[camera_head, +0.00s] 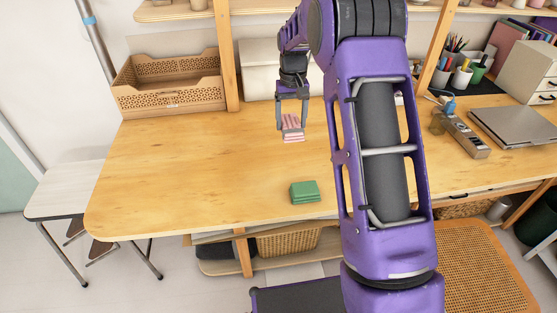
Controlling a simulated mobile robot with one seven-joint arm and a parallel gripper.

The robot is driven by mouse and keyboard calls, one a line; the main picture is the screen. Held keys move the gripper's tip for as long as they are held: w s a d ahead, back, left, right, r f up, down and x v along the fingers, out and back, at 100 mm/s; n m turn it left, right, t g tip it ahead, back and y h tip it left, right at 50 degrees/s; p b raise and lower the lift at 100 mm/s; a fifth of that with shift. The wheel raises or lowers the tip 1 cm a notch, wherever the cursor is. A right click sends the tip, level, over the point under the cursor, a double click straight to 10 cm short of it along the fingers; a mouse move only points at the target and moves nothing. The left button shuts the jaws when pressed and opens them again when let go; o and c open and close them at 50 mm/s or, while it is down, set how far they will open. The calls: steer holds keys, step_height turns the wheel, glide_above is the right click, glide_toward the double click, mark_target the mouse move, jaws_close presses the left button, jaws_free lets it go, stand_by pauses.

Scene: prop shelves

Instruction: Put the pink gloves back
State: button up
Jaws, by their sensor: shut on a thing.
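A small pink-and-white striped folded bundle (292,134), which looks like the pink gloves, is between the fingers of my gripper (291,121). My gripper points down and is shut on the bundle over the back middle of the wooden table (190,165). I cannot tell whether the bundle touches the tabletop or hangs a little above it. A green folded cloth-like stack (305,191) lies near the table's front edge, apart from my gripper. My purple arm hides part of the table to the right.
An open tan perforated crate (168,105) stands at the table's back left, beside a wooden post (227,60). White boxes (262,80) stand behind my gripper. A power strip (466,138) and a closed laptop (515,125) lie at right. The table's left half is clear.

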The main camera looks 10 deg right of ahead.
mark_target(287, 157)
steer(key=shift+a+f, duration=0.25)
steer(key=shift+a, duration=0.15)
step_height(287, 157, down, 10)
steer(key=shift+a+r+b, duration=0.1)
steer(key=shift+b, duration=0.45)
steer(key=o, duration=1.1)
steer(key=shift+o, duration=0.2)
step_height(287, 157, up, 12)
steer(key=shift+r+p, duration=0.1)
steer(key=shift+p, duration=0.5)
